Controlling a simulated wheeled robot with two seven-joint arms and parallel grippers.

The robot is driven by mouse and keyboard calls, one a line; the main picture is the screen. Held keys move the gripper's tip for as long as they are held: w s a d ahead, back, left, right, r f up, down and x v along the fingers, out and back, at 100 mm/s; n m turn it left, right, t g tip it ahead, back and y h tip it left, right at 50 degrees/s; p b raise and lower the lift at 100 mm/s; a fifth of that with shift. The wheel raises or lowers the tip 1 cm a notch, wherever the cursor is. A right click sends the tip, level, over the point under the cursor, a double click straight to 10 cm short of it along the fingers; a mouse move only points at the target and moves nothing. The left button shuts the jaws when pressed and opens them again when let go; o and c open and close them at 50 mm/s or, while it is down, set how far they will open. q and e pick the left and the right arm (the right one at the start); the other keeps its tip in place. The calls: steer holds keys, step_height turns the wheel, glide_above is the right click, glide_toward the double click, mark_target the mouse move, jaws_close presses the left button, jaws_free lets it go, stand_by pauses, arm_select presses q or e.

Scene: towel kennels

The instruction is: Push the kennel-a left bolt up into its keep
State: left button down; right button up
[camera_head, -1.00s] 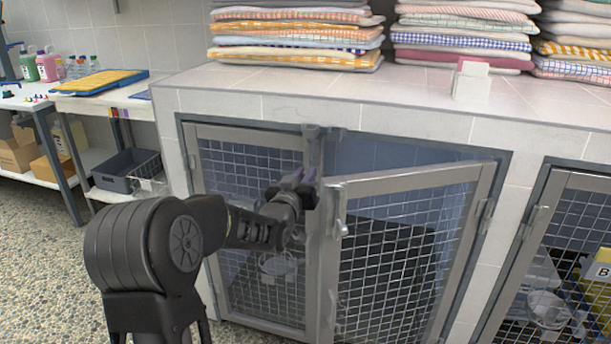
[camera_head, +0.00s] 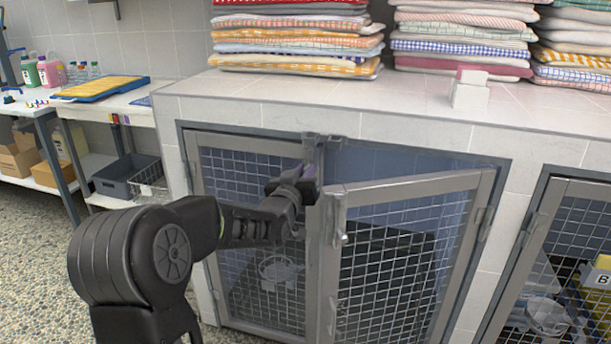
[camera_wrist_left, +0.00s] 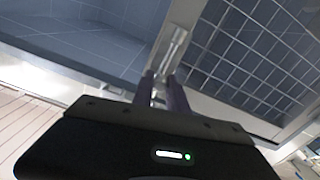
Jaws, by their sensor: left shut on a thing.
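The left door (camera_head: 255,180) of the kennel is in line with the kennel's front frame. A metal bolt (camera_wrist_left: 174,48) shows in the left wrist view, running up and away from between my fingers. My left gripper (camera_head: 312,178) is at the upper inner edge of that door, just below the metal keep (camera_head: 322,138) on the top frame. In the left wrist view my gripper (camera_wrist_left: 164,90) is shut on the bolt, one dark finger on each side. I cannot tell how far the bolt's tip is into the keep. My right gripper is not in view.
The right door (camera_head: 405,250) stands swung outward, close to the right of my gripper. Folded towels (camera_head: 295,40) and a small white block (camera_head: 470,90) stand on the tiled top (camera_head: 400,95). Another kennel (camera_head: 560,260) is at the right. A side table (camera_head: 110,103) is at the left.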

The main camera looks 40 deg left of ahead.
arm_select(q)
steer(key=c, duration=1.6)
jaws_free()
steer(key=shift+r, duration=0.3)
steer(key=shift+o, duration=1.4)
steer(key=shift+f, duration=0.1)
steer(key=v, duration=0.7)
steer(key=shift+s+d, duration=0.15)
steer(key=shift+s, duration=0.2)
